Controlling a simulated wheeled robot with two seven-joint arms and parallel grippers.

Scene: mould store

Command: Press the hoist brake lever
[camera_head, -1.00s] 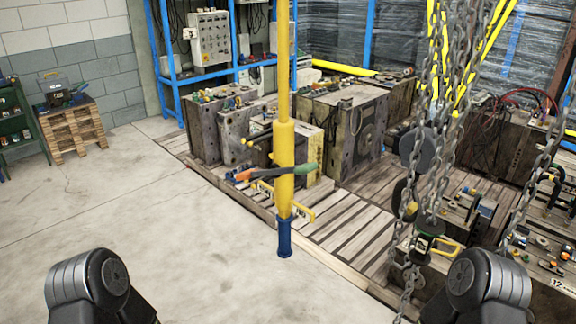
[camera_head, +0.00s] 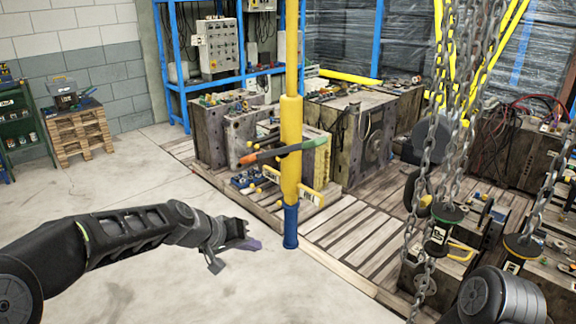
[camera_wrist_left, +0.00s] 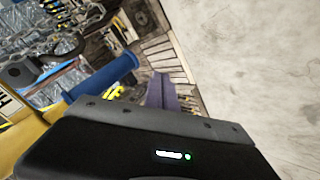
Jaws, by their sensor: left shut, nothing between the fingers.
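A lever bar (camera_head: 285,152) with an orange left end and a green right end crosses a yellow upright pole (camera_head: 291,120); it looks like the brake lever. A blue sleeve (camera_head: 290,228) forms the pole's lower end. My left gripper (camera_head: 250,244) has purple fingers, shut and empty, left of the blue sleeve and below the lever, apart from both. In the left wrist view the shut fingers (camera_wrist_left: 163,92) show beside the blue sleeve (camera_wrist_left: 104,77). The lever is not clear there. My right gripper is out of view; only part of my right arm shows at lower right.
Chains (camera_head: 440,150) hang to the right of the pole. Heavy mould blocks (camera_head: 365,135) stand on slatted wooden decking (camera_head: 345,232) behind it. A wooden pallet stack (camera_head: 82,137) stands at the far left. The concrete floor (camera_head: 130,185) at the left is clear.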

